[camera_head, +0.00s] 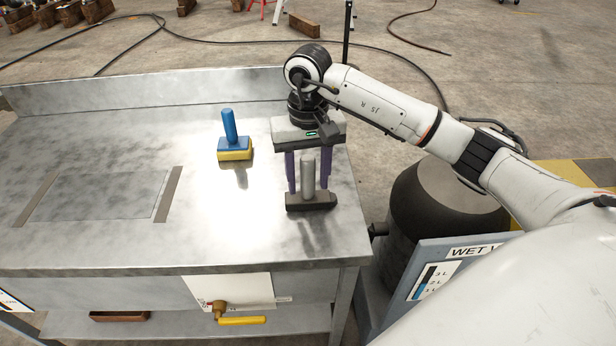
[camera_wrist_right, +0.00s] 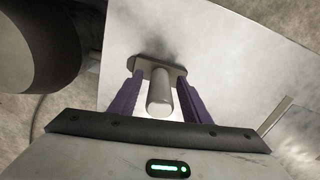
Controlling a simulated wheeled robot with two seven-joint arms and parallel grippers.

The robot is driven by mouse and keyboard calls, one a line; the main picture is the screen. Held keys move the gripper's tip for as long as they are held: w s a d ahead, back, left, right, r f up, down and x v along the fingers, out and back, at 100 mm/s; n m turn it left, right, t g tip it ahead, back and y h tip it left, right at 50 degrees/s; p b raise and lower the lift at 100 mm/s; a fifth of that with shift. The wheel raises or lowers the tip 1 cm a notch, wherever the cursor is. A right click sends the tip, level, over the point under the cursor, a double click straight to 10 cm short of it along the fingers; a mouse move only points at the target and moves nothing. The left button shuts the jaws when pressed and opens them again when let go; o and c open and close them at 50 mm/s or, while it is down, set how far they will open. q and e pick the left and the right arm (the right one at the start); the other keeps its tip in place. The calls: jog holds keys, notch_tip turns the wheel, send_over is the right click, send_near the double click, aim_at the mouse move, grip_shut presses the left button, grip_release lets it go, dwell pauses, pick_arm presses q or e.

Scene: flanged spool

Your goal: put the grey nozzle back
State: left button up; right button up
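The grey nozzle (camera_head: 308,178) has an upright grey cylinder neck on a wide, dark flat foot. It appears to stand on the metal bench near its right end. My right gripper (camera_head: 307,180) points down over it, with one purple finger on each side of the neck. The wrist view shows the nozzle's neck (camera_wrist_right: 159,94) between the fingertips of my right gripper (camera_wrist_right: 158,88), with a gap on both sides. The fingers are open and do not appear to touch it. My left gripper is out of view.
A blue-handled tool with a yellow base (camera_head: 234,153) stands left of the nozzle on the bench (camera_head: 110,135). A machine labelled "WET V..." (camera_head: 460,262) with a dark drum (camera_head: 445,205) stands right of the bench.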

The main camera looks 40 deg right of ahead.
notch_tip(320, 180, up, 12)
jog(key=shift+r+p, duration=0.2)
jog(key=shift+p, duration=0.1)
dwell(0.3)
